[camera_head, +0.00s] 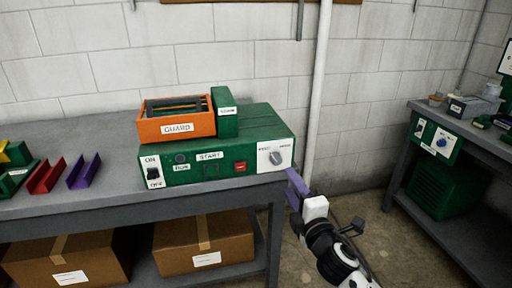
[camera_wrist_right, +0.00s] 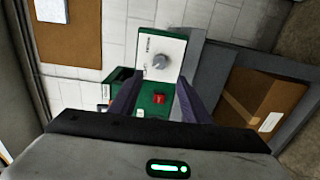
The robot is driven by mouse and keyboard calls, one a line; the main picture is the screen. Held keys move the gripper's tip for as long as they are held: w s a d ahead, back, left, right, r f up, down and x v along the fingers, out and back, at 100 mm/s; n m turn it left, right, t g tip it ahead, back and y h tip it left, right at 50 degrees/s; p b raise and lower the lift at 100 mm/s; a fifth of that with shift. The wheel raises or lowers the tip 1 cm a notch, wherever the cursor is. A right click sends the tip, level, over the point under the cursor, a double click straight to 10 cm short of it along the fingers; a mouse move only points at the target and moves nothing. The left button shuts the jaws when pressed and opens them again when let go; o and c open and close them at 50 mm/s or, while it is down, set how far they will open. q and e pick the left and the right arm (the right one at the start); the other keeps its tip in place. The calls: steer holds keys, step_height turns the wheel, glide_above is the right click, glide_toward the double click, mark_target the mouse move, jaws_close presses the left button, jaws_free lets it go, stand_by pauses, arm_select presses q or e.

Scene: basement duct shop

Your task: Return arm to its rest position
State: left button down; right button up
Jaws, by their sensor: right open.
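My right gripper (camera_head: 296,186) is at the right end of the workbench, low and just beside the green machine (camera_head: 205,165). Its two purple-grey fingers (camera_wrist_right: 154,100) are spread apart with nothing between them in the wrist view. Beyond the fingers, the wrist view shows the machine's white panel with a grey knob (camera_wrist_right: 161,62) and a red button (camera_wrist_right: 159,98). In the head view the knob (camera_head: 275,158) sits on the machine's right front, up and left of the gripper. My left gripper is not in view.
The grey workbench (camera_head: 100,135) holds an orange guard box (camera_head: 178,127) on the machine and coloured channels (camera_head: 46,176) at left. Cardboard boxes (camera_head: 205,243) stand on its lower shelf. A second bench (camera_head: 455,220) is at right. A white pipe (camera_head: 318,90) runs up the wall.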

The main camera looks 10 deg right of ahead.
steer(key=s+a+f+m+g, duration=0.15)
steer(key=s+f+m, duration=0.25)
steer(key=s+f, duration=0.4)
steer(key=s+a+f+m+g, duration=0.1)
steer(key=s+f+m+g, duration=0.25)
steer(key=s+f, duration=0.45)
steer(key=s+a+f+m+g+y, duration=0.1)
steer(key=s+f+m+g, duration=0.3)
steer(key=s+f+m, duration=0.5)
steer(key=s+a+f, duration=0.1)
steer(key=s+f, duration=0.3)
steer(key=s, duration=0.4)
steer(key=shift+s+a+y, duration=0.15)
steer(key=shift+s+y, duration=0.1)
steer(key=shift+y, duration=0.15)
